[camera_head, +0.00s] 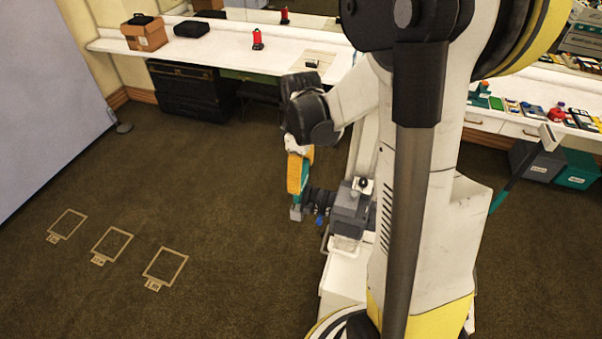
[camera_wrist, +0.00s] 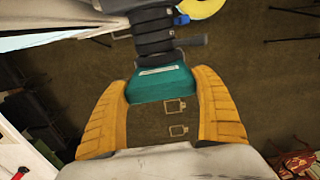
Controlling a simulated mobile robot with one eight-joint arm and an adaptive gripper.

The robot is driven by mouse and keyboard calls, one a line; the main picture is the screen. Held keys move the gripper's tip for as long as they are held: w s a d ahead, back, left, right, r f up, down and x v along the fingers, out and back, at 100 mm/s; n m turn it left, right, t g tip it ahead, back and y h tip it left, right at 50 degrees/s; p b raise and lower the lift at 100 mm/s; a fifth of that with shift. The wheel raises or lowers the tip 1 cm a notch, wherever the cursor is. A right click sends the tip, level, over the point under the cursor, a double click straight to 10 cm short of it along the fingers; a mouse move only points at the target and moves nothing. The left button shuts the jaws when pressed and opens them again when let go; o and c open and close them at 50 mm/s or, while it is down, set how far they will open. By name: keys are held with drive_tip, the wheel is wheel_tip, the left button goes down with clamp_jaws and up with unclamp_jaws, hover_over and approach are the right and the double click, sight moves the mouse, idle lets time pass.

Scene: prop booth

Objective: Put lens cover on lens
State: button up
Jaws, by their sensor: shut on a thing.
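My gripper (camera_head: 298,200) points down beside the camera (camera_head: 351,210), with its orange fingers just left of the lens (camera_head: 320,198). In the wrist view, the fingers (camera_wrist: 160,100) are shut on a teal piece with a pale stripe, which I take for the lens cover (camera_wrist: 160,84). The black ribbed lens (camera_wrist: 155,42) appears directly beyond the teal piece and roughly in line with it. I cannot tell whether the cover touches the lens or is seated on it.
A blue part (camera_wrist: 181,19) shows beside the lens. Taped rectangles (camera_head: 111,242) lie on the open carpet at left. A white counter (camera_head: 215,45) along the back holds a cardboard box (camera_head: 146,37) and a red item (camera_head: 257,40). Bins (camera_head: 575,168) stand at right.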

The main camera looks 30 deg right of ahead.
drive_tip(key=shift+f+b, duration=0.5)
drive_tip(key=shift+b, duration=0.15)
idle(0.8)
drive_tip(key=shift+f+b, duration=0.85)
drive_tip(key=shift+f, duration=0.05)
drive_tip(key=shift+f, duration=0.2)
drive_tip(key=shift+f+b, duration=0.85)
drive_tip(key=shift+b, duration=0.15)
drive_tip(key=o, duration=1.2)
drive_tip(key=shift+r, duration=0.1)
